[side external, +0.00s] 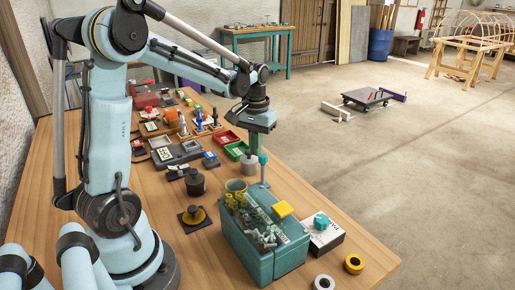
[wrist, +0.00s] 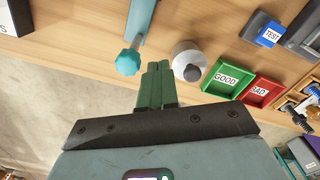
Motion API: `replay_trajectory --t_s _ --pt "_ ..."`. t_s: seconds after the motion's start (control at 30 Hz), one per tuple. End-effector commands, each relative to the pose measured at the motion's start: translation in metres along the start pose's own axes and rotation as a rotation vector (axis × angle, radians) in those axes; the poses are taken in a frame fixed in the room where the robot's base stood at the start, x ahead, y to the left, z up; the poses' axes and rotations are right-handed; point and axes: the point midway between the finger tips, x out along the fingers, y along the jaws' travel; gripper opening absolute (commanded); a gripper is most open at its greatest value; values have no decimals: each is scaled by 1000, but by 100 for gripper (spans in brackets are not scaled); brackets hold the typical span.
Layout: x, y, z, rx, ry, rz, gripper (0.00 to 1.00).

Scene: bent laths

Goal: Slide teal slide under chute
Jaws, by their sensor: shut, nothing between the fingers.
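My gripper (side external: 254,145) is shut and empty, pointing down above the bench near its far long edge. Its green fingers (wrist: 157,84) are together in the wrist view. A teal knob (side external: 263,159) stands on a thin post just right of the fingers. In the wrist view a faceted teal knob (wrist: 128,62) lies at the end of a teal bar (wrist: 141,20), left of the fingertips and apart from them. This may be the teal slide; I cannot tell for sure. I cannot make out which part is the chute. A large teal bin (side external: 262,255) holds grey and yellow pieces.
A grey cylinder (side external: 249,166) stands close to the fingers. Green (side external: 236,150) and red (side external: 227,138) trays lie behind it. A yellow block (side external: 282,209) is at the bin's top. A teal cube (side external: 321,222) sits on a box at the right. Rings lie near the bench corner.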

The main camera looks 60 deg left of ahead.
Motion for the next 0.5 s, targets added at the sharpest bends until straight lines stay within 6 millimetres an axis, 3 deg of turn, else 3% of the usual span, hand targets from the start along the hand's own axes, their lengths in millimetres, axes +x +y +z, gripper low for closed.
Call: replay_trajectory --t_s 0.5 --pt "0 8 4 0 0 0 0"
